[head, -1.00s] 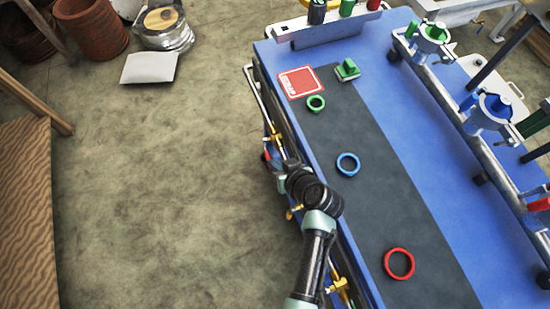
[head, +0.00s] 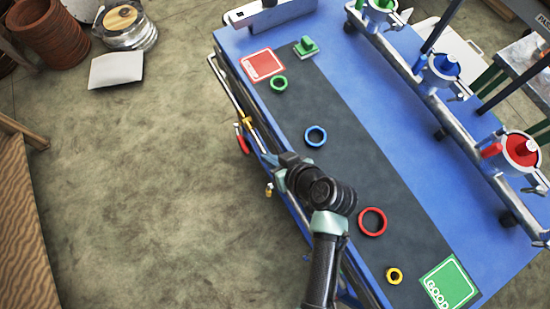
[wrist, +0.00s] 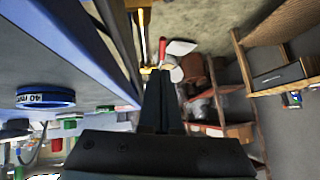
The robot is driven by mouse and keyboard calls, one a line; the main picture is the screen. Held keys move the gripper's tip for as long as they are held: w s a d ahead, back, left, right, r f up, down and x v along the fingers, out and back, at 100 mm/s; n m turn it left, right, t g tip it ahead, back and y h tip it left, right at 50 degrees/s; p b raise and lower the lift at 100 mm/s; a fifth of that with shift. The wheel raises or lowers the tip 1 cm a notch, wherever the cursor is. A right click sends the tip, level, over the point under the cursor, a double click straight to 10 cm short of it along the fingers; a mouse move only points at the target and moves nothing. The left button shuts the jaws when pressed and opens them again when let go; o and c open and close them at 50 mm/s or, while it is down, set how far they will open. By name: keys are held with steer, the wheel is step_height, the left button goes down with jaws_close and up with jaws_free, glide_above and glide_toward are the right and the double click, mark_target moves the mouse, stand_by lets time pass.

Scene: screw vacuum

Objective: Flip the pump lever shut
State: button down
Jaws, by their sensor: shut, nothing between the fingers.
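A lever with a red handle (head: 242,143) hangs beside a brass valve (head: 247,121) on the pipe along the table's left side. I take it for the pump lever. Its red handle (wrist: 162,47) also shows in the wrist view, just beyond my fingertips in the picture. The gap in depth is hard to judge. My gripper (head: 274,160) is shut and empty beside the table's left edge, below and right of the red handle in the head view. In the wrist view my shut fingers (wrist: 160,78) point towards the handle.
The blue table (head: 385,110) carries a dark mat with green, blue (head: 316,136), red (head: 372,221) and yellow rings. A rail with coloured holders (head: 440,68) runs along its right. The floor (head: 150,190) left of the table is mostly clear.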

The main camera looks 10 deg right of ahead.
steer(key=shift+s+d+r, duration=0.35)
steer(key=shift+s+r, duration=0.05)
steer(key=shift+s, duration=0.3)
steer(key=a+t, duration=0.1)
steer(key=a, duration=0.1)
steer(key=s+a+n+t+h+b, duration=0.1)
steer(key=t, duration=0.1)
steer(key=s+a+t+h, duration=0.1)
steer(key=a, duration=0.1)
steer(key=shift+a+f+n, duration=0.1)
steer(key=shift+a+n, duration=0.2)
steer(key=shift+w, duration=0.15)
